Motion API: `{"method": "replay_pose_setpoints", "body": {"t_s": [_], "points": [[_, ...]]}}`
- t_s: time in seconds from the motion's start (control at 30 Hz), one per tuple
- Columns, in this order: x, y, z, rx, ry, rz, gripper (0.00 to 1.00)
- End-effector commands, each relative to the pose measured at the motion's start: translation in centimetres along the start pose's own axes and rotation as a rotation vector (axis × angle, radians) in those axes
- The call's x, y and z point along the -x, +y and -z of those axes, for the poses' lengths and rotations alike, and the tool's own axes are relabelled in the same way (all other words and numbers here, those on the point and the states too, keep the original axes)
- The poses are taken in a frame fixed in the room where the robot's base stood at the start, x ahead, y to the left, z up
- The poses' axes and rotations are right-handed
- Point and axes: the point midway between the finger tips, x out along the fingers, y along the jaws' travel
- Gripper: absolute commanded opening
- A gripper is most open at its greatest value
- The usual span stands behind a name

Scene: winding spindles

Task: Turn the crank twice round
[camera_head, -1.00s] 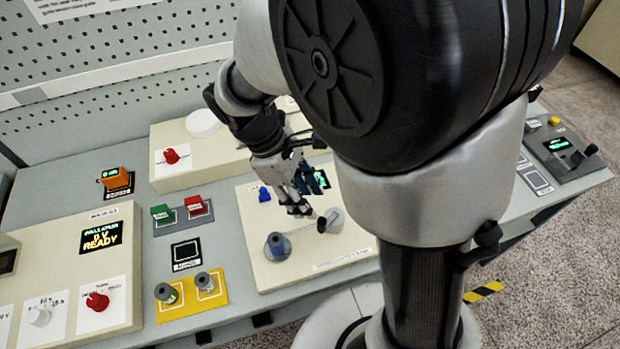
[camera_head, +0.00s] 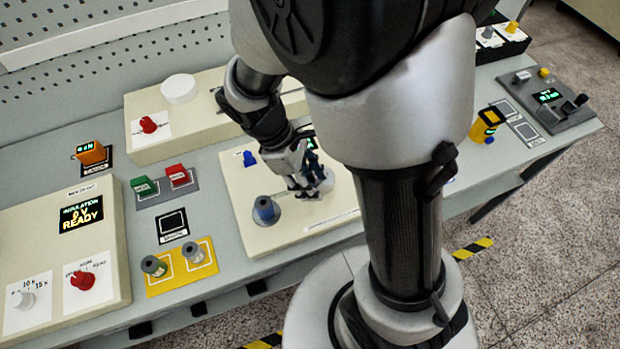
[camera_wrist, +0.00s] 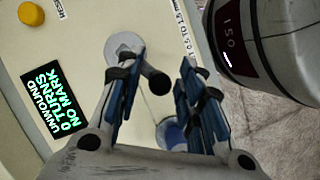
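The winding station is a cream panel (camera_head: 290,230) with a crank and a blue spool (camera_head: 265,210). In the wrist view the crank's pale round hub (camera_wrist: 124,44) shows at the top, with its black knob (camera_wrist: 156,82) below and to the right. My gripper (camera_head: 304,190) is low over the crank, hiding the knob in the head view. In the wrist view my gripper (camera_wrist: 158,95) is open, its blue-padded fingers apart with the knob in the gap between them; contact cannot be told. The station's display (camera_wrist: 55,103) reads 0 turns, unwound, no mark.
A yellow button (camera_wrist: 31,13) is beside the display. Left of the panel are a yellow plate with two posts (camera_head: 180,268) and green and red blocks (camera_head: 178,176). A long cream box (camera_head: 200,125) stands behind. A dark control box (camera_head: 549,107) is far right.

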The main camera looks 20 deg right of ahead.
Motion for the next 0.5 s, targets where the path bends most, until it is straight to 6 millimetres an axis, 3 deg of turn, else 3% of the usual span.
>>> {"method": "replay_pose_setpoints", "body": {"t_s": [0.5], "points": [[0.02,0.0,0.01,0.0,0.0,0.0,0.0]]}}
